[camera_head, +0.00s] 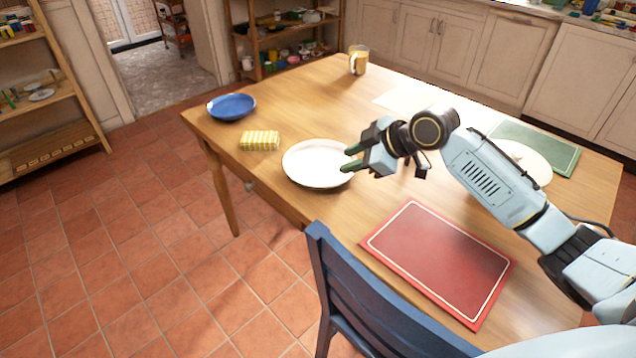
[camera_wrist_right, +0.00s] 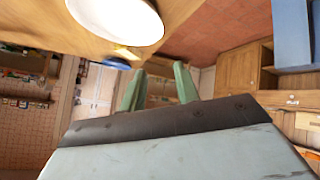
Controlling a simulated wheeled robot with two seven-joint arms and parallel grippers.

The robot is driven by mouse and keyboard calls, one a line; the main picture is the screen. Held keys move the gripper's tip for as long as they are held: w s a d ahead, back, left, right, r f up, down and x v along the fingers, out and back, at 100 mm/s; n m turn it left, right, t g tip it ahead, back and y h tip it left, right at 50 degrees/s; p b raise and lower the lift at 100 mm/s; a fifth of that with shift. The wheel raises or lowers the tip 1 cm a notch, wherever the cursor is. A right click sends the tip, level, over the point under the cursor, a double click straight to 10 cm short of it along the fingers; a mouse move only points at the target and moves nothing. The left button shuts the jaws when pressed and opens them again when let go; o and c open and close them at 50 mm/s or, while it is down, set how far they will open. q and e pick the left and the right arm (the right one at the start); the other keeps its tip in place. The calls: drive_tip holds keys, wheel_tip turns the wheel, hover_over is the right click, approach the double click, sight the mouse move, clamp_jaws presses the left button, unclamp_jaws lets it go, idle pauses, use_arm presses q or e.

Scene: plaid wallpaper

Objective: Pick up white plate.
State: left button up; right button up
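A round white plate (camera_head: 312,165) lies on the wooden table near its front left edge. It also shows at the top of the right wrist view (camera_wrist_right: 118,14). My right gripper (camera_head: 351,158) is at the plate's right rim in the head view, its green fingertips overlapping the rim in the picture. In the right wrist view its two fingers (camera_wrist_right: 158,88) stand apart with nothing between them. I cannot tell whether they touch the plate. A second pale round plate (camera_head: 535,164) lies by the green mat, partly hidden by my right arm. My left gripper is not in view.
A yellow striped block (camera_head: 259,141) and a blue bowl (camera_head: 231,107) lie left of the plate. A glass mug (camera_head: 358,60) stands at the back. A red mat (camera_head: 440,260) lies at the front, beside a blue chair (camera_head: 370,310). The green mat (camera_head: 555,148) is at right.

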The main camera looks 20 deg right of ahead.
wheel_tip(320, 180, down, 4)
drive_tip(key=b, duration=0.5)
approach(311, 185)
drive_tip(key=shift+x, duration=2.15)
drive_tip(key=b+x, duration=0.1)
drive_tip(key=x, duration=0.2)
drive_tip(key=shift+w+f+b, duration=0.25)
drive_tip(key=shift+f+b, duration=0.05)
drive_tip(key=shift+b, duration=0.05)
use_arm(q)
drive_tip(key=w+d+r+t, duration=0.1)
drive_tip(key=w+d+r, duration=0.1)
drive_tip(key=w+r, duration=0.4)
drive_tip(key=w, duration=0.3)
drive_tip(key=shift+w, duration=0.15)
use_arm(e)
drive_tip(key=shift+w+a+f, duration=0.15)
drive_tip(key=shift+w, duration=0.1)
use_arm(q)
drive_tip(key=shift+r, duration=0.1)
use_arm(e)
clamp_jaws()
